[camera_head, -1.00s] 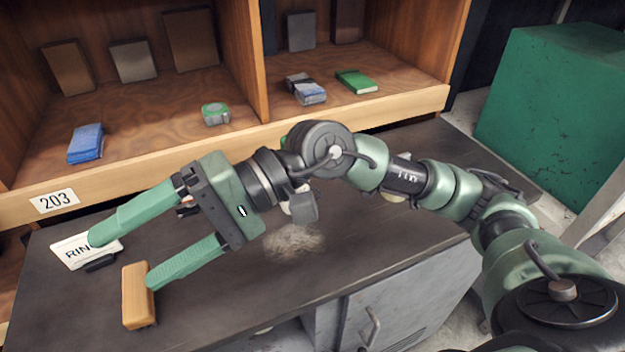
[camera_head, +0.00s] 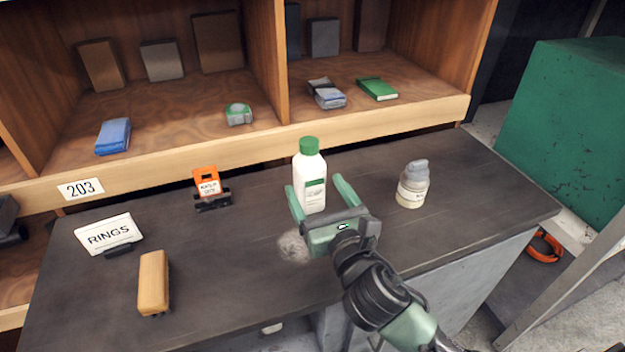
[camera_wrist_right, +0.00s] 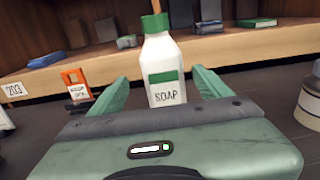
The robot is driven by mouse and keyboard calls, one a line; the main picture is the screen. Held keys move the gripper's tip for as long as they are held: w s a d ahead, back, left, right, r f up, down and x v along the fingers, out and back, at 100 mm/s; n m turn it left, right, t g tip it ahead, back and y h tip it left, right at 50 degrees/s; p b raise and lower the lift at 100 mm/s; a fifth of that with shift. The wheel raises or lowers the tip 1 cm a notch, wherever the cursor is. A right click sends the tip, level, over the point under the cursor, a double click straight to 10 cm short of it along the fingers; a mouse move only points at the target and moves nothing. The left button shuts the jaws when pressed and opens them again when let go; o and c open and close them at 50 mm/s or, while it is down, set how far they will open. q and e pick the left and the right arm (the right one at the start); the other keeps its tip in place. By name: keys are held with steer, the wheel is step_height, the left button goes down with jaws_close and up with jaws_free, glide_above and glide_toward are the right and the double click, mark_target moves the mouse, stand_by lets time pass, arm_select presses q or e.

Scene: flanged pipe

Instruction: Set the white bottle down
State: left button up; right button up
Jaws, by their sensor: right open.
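The white bottle (camera_head: 311,178) has a green cap and a green label band. It stands upright on the dark bench top (camera_head: 240,250), in front of the shelf. In the right wrist view the bottle (camera_wrist_right: 163,62) reads SOAP and stands between the fingers. My right gripper (camera_head: 317,188) is open, with one green finger on each side of the bottle. Gaps show between the fingers and the bottle in the right wrist view. The bottle's lower part is hidden by the gripper body there. My left gripper is not in view.
A small jar (camera_head: 412,184) with a grey top stands to the right of the bottle. An orange-carded item (camera_head: 207,186), a RINGS sign (camera_head: 110,234) and a tan block (camera_head: 153,281) are on the left. A wooden shelf (camera_head: 375,122) runs behind. A grey fuzzy patch (camera_head: 293,247) lies near the gripper.

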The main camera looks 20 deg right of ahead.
mark_target(315, 180)
steer(key=w, duration=0.4)
steer(key=shift+w+d+r+p, duration=0.15)
steer(key=shift+w+r+p, duration=0.1)
steer(key=shift+w+p, duration=0.15)
steer(key=shift+w+f, duration=0.1)
steer(key=shift+w, duration=0.5)
jaws_close()
